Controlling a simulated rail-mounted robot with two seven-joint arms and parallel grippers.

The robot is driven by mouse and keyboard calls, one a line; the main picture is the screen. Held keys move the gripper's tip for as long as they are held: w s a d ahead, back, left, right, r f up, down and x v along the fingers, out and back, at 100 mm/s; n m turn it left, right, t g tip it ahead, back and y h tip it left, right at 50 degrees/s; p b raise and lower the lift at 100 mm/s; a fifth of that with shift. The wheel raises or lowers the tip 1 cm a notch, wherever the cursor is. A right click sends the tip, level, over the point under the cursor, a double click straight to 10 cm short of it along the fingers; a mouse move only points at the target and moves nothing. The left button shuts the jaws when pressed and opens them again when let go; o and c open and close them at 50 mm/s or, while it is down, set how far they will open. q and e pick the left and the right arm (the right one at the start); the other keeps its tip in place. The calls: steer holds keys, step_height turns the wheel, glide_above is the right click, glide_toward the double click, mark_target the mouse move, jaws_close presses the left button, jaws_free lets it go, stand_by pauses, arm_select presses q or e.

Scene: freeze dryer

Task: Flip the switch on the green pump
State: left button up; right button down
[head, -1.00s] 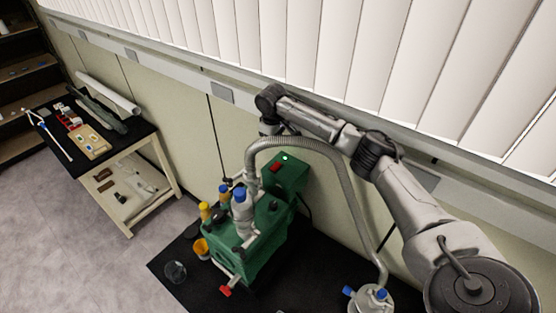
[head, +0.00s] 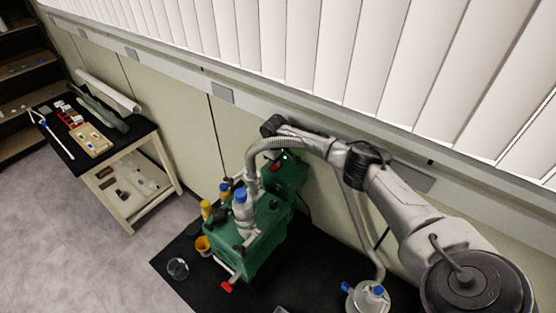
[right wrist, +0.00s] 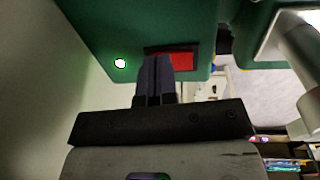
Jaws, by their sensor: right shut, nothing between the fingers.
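The green pump (head: 255,240) stands on a black mat, with a corrugated grey hose curving up from its top. Its raised rear box (head: 288,177) carries a red switch (head: 274,168) and a lit green-white light (head: 285,157). In the right wrist view the red switch (right wrist: 183,61) sits in a dark frame, and the light (right wrist: 120,63) glows to its left. My right gripper (right wrist: 157,60) is shut and empty. Its fingertips overlap the left end of the switch frame; I cannot tell whether they touch it. My left gripper is not in view.
The hose (head: 352,215) runs down to a metal vessel with blue caps (head: 369,297) at the right. Yellow and blue-capped bottles (head: 207,210) stand left of the pump. The wall with blinds is close behind. A side table (head: 128,150) stands at the left.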

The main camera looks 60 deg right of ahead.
steer(key=shift+f, duration=0.1)
steer(key=shift+d+f+y+b, duration=0.15)
steer(key=shift+f+y+b, duration=0.1)
steer(key=shift+y+b, duration=0.05)
steer(key=shift+r, duration=0.15)
steer(key=shift+a+r+p, duration=0.15)
steer(key=shift+a+p, duration=0.2)
steer(key=shift+p, duration=0.3)
steer(key=shift+w+a+p, duration=0.1)
steer(key=shift+a+p, duration=0.4)
steer(key=shift+p, duration=0.05)
steer(key=shift+r, duration=0.1)
